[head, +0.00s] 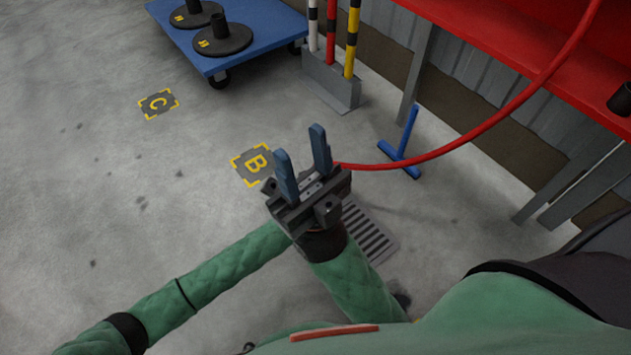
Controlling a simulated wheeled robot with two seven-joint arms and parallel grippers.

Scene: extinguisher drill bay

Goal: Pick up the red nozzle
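I cannot make out the red nozzle itself. A red hose (455,146) hangs down from the upper right in a curve and runs left to my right gripper (300,144), where its end is hidden behind the gripper. My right gripper has two blue fingers standing apart, with nothing visible between them. It is open. I cannot tell whether the hose touches it. A green arm comes in from the lower left and passes out of sight by the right wrist; my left gripper does not show.
A blue cart (250,40) with black round bases stands at the top. Striped posts (352,40) stand in a grey holder (330,85). A blue stand (401,157), a floor grate (368,235) and a red shelf (520,65) are at right. Floor near marker C (158,103) is clear.

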